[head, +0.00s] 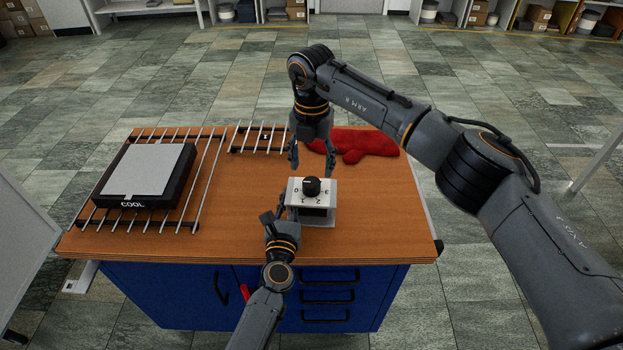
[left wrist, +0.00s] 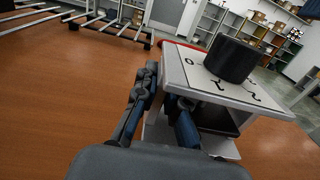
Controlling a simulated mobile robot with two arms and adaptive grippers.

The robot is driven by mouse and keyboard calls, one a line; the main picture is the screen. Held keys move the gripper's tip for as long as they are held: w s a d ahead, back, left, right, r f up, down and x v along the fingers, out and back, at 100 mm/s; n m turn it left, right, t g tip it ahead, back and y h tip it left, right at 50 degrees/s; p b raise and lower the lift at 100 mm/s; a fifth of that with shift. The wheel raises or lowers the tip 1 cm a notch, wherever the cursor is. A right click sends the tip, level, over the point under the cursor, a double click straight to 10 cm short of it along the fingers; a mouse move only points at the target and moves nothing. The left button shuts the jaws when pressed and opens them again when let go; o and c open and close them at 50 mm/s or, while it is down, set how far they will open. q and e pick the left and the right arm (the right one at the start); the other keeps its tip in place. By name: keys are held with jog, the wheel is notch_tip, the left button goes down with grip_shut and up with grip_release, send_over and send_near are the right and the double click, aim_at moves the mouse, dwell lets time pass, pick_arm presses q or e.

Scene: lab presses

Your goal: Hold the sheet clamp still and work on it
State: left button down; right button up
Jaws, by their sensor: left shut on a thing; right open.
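The sheet clamp (head: 325,193) is a small white box with a dark gap in its front and a black knob (head: 311,186) on its marked top. It stands upright near the middle of the table's front part, and it fills the right of the left wrist view (left wrist: 191,75). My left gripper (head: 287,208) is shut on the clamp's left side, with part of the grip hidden. My right gripper (head: 312,163) points down, open and empty, just behind and above the clamp, with fingers apart.
On the wooden table (head: 240,225), a black block with a grey top, marked COOL (head: 146,170), sits on a metal rack (head: 205,185) at left. A smaller rack (head: 258,138) and a red cloth-like item (head: 365,143) lie at the back. The table right of the clamp is clear.

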aim_at(311, 182)
jog(key=shift+f, duration=2.75)
jog(key=c, duration=1.2)
